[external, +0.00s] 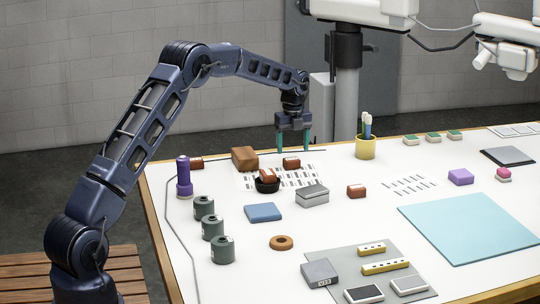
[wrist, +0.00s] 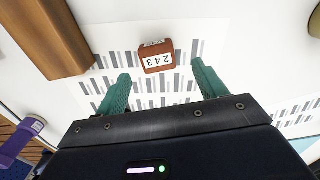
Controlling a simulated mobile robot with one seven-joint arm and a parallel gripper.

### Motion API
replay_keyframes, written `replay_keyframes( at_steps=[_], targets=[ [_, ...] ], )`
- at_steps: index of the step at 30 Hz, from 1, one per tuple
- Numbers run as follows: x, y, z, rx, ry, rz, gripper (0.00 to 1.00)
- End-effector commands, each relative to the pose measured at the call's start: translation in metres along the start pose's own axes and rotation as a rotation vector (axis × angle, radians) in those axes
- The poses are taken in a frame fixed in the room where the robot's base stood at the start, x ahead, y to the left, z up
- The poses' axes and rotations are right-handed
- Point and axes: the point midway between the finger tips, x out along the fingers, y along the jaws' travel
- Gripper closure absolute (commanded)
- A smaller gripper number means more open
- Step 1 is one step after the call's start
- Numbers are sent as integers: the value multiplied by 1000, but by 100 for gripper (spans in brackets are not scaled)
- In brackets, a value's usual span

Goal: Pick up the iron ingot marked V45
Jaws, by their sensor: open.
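Several small rust-brown blocks that look like ingots lie on the table. One (external: 291,163) lies on a striped paper sheet below my gripper (external: 293,150); in the wrist view this block (wrist: 157,63) has a white label that appears upside down and that I cannot read surely. My gripper (wrist: 160,72) is open and empty, its green fingers spread wider than the block. The block sits just ahead of the fingertips, roughly centred between them.
A larger brown wooden block (external: 244,158) stands left of my gripper; it also shows in the wrist view (wrist: 50,38). A grey block (external: 312,196) and a blue pad (external: 263,212) lie nearer. A yellow pen cup (external: 365,147) stands to the right.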

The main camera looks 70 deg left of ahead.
Motion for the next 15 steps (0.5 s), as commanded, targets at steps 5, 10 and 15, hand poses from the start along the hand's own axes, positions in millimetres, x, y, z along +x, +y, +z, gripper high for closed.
replay_keyframes(
  at_steps=[5, 10, 15],
  targets=[
    [24, 4, 3, -1, 0, 3, 29],
    [42, 3, 3, -1, 0, 2, 29],
    [43, 3, 3, 0, 0, 0, 29]
  ],
)
